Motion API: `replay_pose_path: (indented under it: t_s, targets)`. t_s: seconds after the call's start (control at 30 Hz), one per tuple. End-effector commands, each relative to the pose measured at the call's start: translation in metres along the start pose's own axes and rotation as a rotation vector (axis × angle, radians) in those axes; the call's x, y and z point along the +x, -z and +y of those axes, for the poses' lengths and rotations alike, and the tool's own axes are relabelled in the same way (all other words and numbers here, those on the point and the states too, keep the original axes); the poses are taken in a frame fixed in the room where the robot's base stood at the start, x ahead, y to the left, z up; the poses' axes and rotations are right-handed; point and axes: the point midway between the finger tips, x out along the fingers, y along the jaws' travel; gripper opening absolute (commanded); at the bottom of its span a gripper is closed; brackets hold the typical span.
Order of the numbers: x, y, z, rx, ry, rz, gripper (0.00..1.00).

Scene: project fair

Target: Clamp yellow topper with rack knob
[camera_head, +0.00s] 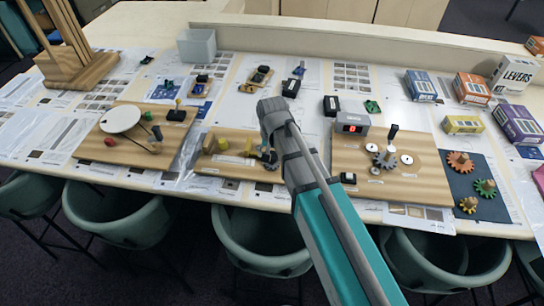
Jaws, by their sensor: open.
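The middle wooden board (230,163) lies on the table and bears several yellow parts. A yellow cylinder (222,143) and a yellow upright piece (248,147) stand on it; I cannot tell which is the topper. The rack knob cannot be made out clearly. My arm reaches up from the bottom of the picture, and my gripper (266,149) points down by the right part of this board, just right of the yellow upright piece. It is open, with nothing seen in it. Small dark parts at the fingertips blur together, and my arm hides the board's right edge.
A left board (92,150) carries a white disc. A right board (352,190) has a red-digit display (352,124) and gears. A dark mat (466,190) with coloured gears and several kit boxes (473,88) stand at right. Chairs (260,240) line the table's front.

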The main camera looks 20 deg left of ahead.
Motion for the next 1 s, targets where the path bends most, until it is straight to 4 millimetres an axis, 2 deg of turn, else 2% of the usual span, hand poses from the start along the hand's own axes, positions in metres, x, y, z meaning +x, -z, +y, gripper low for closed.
replay_pose_path:
  t_s: [0.3,0.73,0.77,1.0]
  targets:
    - [0.0004,0.0,0.0,0.0,0.0,0.0,0.93]
    - [0.0004,-0.0001,0.0,0.0,0.0,0.0,0.13]
    - [0.0004,-0.0001,0.0,0.0,0.0,0.0,0.11]
    - [0.0005,-0.0001,0.0001,-0.015,0.0,0.0,0.11]
